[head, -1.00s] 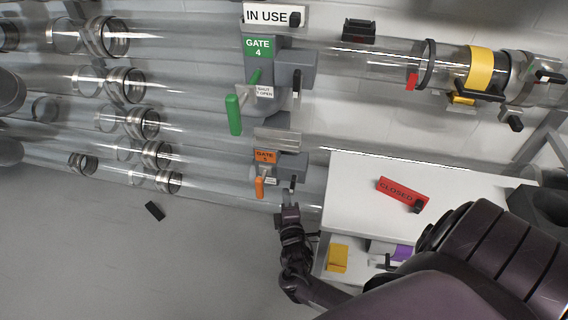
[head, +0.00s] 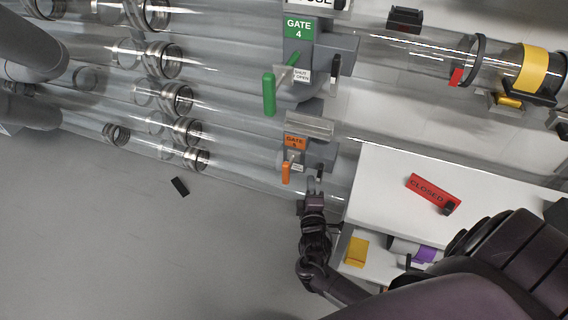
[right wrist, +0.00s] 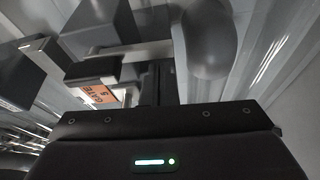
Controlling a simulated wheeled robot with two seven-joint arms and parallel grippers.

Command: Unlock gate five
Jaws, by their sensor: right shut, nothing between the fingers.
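Gate five is a grey housing with an orange label (head: 294,142) and an orange handle (head: 286,172) hanging down, in the lower middle of the head view. A small dark lever (head: 320,172) shows at its right side. My right gripper (head: 314,186) is just below the housing, by the lever, shut and empty; I cannot tell whether it touches. In the right wrist view the orange gate label (right wrist: 98,95) is left of the fingers (right wrist: 160,85), with a rounded grey part (right wrist: 208,40) to their right. My left gripper is out of view.
Gate 4's green label (head: 299,28) and green handle (head: 269,93) are just above. Clear tubes run across the view. A white table (head: 385,215) with a red CLOSED sign (head: 432,194) is at right. A black block (head: 180,186) lies on the open floor.

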